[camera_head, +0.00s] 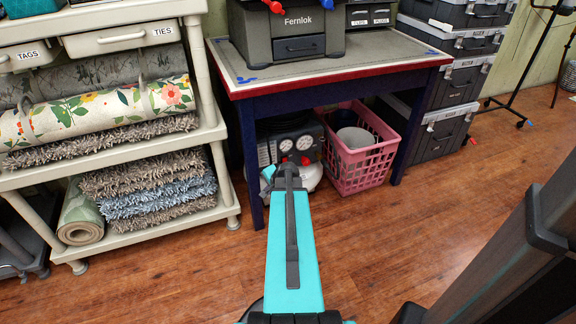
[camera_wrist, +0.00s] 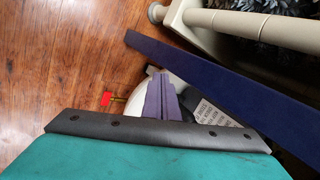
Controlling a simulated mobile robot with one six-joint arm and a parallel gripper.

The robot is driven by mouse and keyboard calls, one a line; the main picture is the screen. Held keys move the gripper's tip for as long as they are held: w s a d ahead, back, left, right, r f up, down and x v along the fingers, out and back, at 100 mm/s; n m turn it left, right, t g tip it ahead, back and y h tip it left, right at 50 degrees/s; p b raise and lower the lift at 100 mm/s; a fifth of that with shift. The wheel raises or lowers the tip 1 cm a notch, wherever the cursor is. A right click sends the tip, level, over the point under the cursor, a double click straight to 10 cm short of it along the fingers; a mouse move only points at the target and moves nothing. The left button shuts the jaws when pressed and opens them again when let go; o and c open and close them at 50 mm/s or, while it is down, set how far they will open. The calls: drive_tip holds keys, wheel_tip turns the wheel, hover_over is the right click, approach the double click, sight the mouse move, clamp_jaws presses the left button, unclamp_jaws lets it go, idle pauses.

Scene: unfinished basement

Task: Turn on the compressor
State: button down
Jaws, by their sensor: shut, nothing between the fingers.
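The compressor (camera_head: 308,147) stands on the floor under the table. It has a dark top, two round white gauges, red knobs below them and a pale rounded tank. No switch is clearly visible.
The table (camera_head: 425,62) stands over the compressor, and its blue leg (camera_wrist: 215,85) is close beside my gripper. A pink basket (camera_head: 362,166) is right of the compressor. A beige shelf (camera_head: 222,160) stands left, stacked black cases (camera_head: 445,135) right. The front floor is clear.

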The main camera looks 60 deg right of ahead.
drive_tip(key=s+d+r+m+h, duration=0.1)
drive_tip(key=s+d+r+m, duration=0.1)
drive_tip(key=d, duration=0.3)
drive_tip(key=s+d+r+m+h, duration=0.1)
drive_tip(key=s+d+r+m, duration=0.1)
drive_tip(key=s+d+r, duration=0.3)
drive_tip(key=shift+d+r+h, duration=0.25)
drive_tip(key=shift+d+h, duration=0.05)
drive_tip(key=shift+d, duration=0.45)
drive_tip(key=shift+w+t, duration=0.1)
drive_tip(key=shift+t, duration=0.2)
drive_tip(key=shift+w+d+r+b+x, duration=0.2)
drive_tip(key=shift+b+x, duration=0.65)
drive_tip(key=shift+x, duration=1.35)
drive_tip(key=shift+w+d+r+b+x, duration=0.25)
drive_tip(key=shift+b+x, duration=0.65)
drive_tip(key=shift+x, duration=1.25)
drive_tip(key=shift+w+d+r+b+x, duration=0.1)
drive_tip(key=shift+w+r+b+x, duration=0.2)
drive_tip(key=shift+b+x, duration=1.25)
drive_tip(key=shift+w+d+f+p, duration=0.15)
drive_tip(key=shift+w+f+p, duration=0.25)
drive_tip(key=shift+p, duration=0.3)
drive_tip(key=shift+f, duration=0.1)
